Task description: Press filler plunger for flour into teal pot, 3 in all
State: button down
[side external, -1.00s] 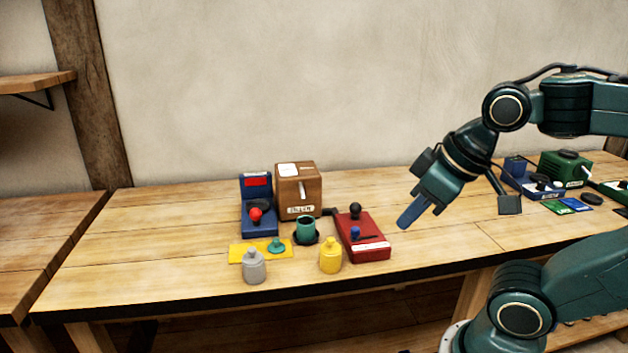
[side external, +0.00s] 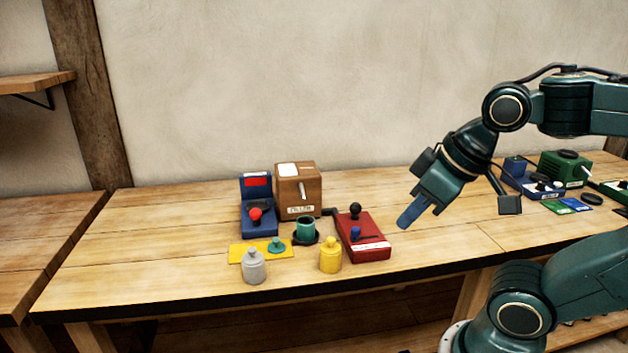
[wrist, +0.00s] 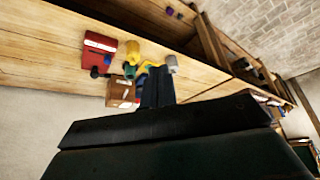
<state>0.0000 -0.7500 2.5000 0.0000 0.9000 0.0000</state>
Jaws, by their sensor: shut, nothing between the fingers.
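The teal pot (side external: 305,229) stands upright on a dark round base in front of a brown box (side external: 312,189) with a pale lever and an unreadable label. A red device (side external: 366,240) to the pot's right has a black knob (side external: 355,211), a small blue knob (side external: 355,233) and a dark spout reaching left toward the pot. I cannot tell for certain which knob is the plunger. My gripper (side external: 403,226) is shut and empty, in the air to the right of the red device, apart from it. In the wrist view the red device (wrist: 98,48) is at upper left.
A blue device with a red knob (side external: 255,214) stands left of the brown box. A teal lid (side external: 276,245) lies on a yellow mat (side external: 243,254). Grey (side external: 254,268) and yellow (side external: 330,256) jars stand near the front edge. A green device (side external: 564,169) is at right.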

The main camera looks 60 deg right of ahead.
jog(key=shift+w, duration=0.1)
jog(key=w+d+m, duration=0.2)
jog(key=w+d, duration=0.2)
jog(key=w, duration=0.5)
jog(key=m+t+h, duration=0.1)
jog(key=m+t, duration=0.2)
jog(key=m, duration=0.6)
send_over(359, 206)
notch_tip(359, 206, down, 7)
jog(key=shift+f, duration=0.1)
jog(key=shift+f, duration=0.1)
jog(key=shift+f, duration=4.3)
